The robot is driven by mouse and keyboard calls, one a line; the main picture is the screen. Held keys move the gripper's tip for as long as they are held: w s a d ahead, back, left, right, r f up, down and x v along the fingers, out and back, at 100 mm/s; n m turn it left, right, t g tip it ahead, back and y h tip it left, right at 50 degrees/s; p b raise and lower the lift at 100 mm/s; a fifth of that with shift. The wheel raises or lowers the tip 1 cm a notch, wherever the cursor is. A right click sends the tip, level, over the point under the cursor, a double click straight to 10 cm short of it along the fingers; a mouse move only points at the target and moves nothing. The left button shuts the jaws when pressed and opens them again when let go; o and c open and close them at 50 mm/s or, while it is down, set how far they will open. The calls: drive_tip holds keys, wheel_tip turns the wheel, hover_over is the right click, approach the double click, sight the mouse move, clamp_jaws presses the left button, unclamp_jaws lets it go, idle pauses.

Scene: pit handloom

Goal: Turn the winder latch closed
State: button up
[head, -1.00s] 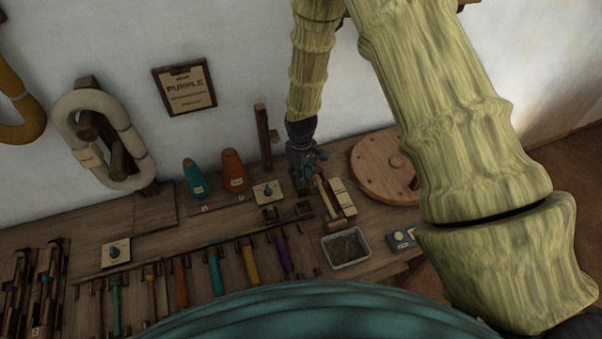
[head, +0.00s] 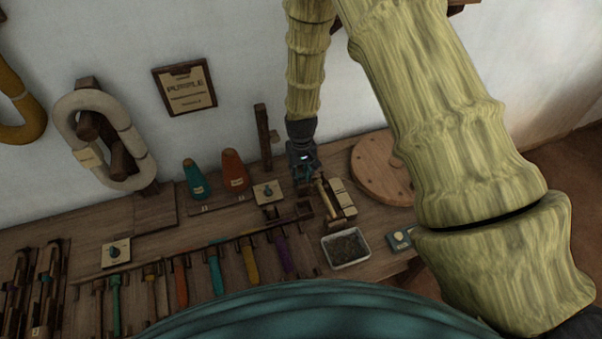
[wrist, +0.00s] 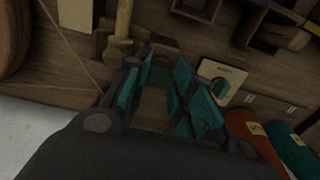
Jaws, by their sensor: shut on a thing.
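The winder (head: 347,210) stands on the bench, a wooden frame with a pale spindle (head: 326,197) and cream plates beside it. In the wrist view the spindle (wrist: 123,25) is at the top, just beyond my fingertips. My gripper (head: 303,178) points down at the winder's far end. In the wrist view my gripper (wrist: 158,72) has its teal fingers on either side of a dark brown wooden part, which I take to be the winder latch (wrist: 152,103). The fingers are shut on it. The latch is mostly hidden, and its exact angle is unclear.
A round wooden disc (head: 383,168) lies right of the winder. A cream plate with a dark knob (head: 267,193) and teal (head: 196,178) and orange (head: 234,170) cones stand left. A grey tray (head: 346,248) is in front. An upright post (head: 263,137) stands close behind.

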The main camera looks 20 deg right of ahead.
sight(301, 175)
idle(0.3)
drive_tip(key=o, duration=1)
drive_tip(key=shift+r, duration=6)
